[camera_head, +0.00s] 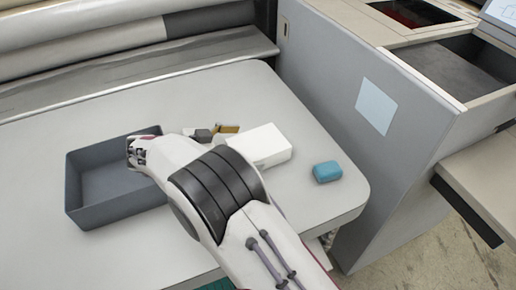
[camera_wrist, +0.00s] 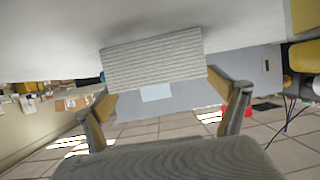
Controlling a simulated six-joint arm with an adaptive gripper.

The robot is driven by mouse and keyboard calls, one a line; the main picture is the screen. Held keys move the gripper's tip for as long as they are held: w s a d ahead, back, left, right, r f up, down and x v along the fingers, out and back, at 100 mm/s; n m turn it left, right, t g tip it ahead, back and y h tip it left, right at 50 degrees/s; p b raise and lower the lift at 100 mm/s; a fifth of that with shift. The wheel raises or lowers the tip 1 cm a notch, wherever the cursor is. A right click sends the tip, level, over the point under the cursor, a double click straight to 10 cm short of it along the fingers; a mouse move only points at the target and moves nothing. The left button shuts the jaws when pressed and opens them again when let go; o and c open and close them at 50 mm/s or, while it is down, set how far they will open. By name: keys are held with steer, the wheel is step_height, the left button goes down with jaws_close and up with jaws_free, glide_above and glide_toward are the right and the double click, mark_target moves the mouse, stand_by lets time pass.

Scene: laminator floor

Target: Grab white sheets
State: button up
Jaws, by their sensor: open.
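The white sheets (camera_head: 262,146) form a thick block-like stack lying on the grey table, right of the middle. In the wrist view the stack (camera_wrist: 153,60) shows its layered near face straight ahead, at the top centre. My gripper (camera_head: 215,132) is low over the table just left of the stack. Its two fingers (camera_wrist: 165,92) are spread and empty, with their tips near the two sides of the stack's near end. I cannot tell whether either tip touches it. My wrist and arm hide part of the table in front of the stack.
An empty dark grey open bin (camera_head: 85,200) stands on the table at the left, partly behind my arm. A small blue block (camera_head: 327,171) lies right of the stack. A grey machine cabinet (camera_head: 340,110) rises beyond the table's right edge. Rollers (camera_head: 90,40) run along the back.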

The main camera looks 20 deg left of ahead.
mark_target(261, 146)
steer(key=shift+x, duration=2.5)
steer(key=shift+c, duration=0.4)
steer(key=shift+f, duration=0.1)
steer(key=c, duration=1.6)
